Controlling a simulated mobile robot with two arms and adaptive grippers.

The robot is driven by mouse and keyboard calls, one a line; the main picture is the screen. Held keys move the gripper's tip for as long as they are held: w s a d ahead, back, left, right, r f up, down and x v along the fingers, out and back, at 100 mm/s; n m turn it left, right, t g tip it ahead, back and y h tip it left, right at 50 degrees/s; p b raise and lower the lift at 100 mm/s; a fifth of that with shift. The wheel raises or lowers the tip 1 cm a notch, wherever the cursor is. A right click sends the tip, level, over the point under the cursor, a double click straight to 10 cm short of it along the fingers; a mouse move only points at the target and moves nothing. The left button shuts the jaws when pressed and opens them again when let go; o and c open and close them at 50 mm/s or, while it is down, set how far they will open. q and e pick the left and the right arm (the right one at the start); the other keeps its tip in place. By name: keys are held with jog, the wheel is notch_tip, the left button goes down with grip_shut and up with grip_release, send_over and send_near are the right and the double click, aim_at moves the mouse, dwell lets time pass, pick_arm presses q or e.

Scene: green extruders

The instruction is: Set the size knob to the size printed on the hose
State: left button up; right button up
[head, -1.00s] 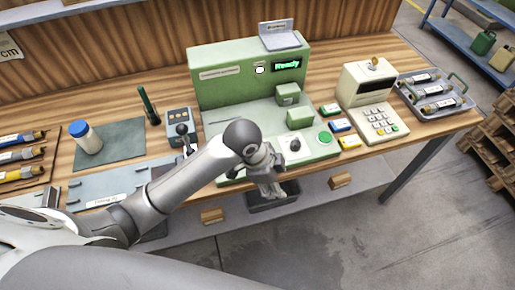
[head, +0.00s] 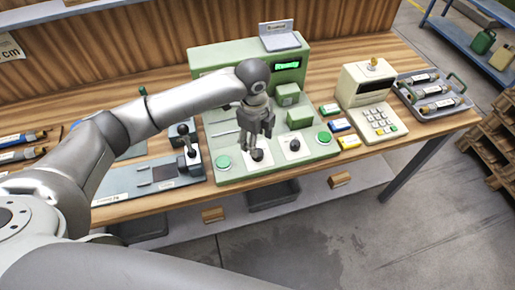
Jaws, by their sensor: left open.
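A green machine (head: 310,155) with a lit green display (head: 288,65) stands on the wooden bench. Its front panel carries two dark knobs on pale plates: a left knob (head: 257,155) and a right knob (head: 294,145). My left gripper (head: 251,146) is open and points down at the left knob, its fingers right by it. I cannot tell whether they touch it. Labelled hoses (head: 431,90) lie in a grey tray at the right, and more hoses (head: 20,139) lie at the far left. Their print is too small to read. My right gripper is not in view.
Two green buttons (head: 324,137) (head: 223,162) flank the knobs. A cream keypad device (head: 368,95) and small coloured blocks (head: 340,125) stand to the right. A lever unit (head: 190,150) stands left of the machine. A dark bin (head: 272,195) sits below the bench.

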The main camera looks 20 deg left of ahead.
pick_arm(q)
notch_tip(320, 180, down, 6)
jog(key=shift+w+d+f+p, duration=0.1)
jog(key=shift+w+f+p, duration=0.1)
jog(key=shift+p, duration=0.25)
jog(key=shift+s, duration=0.1)
jog(key=c, duration=1)
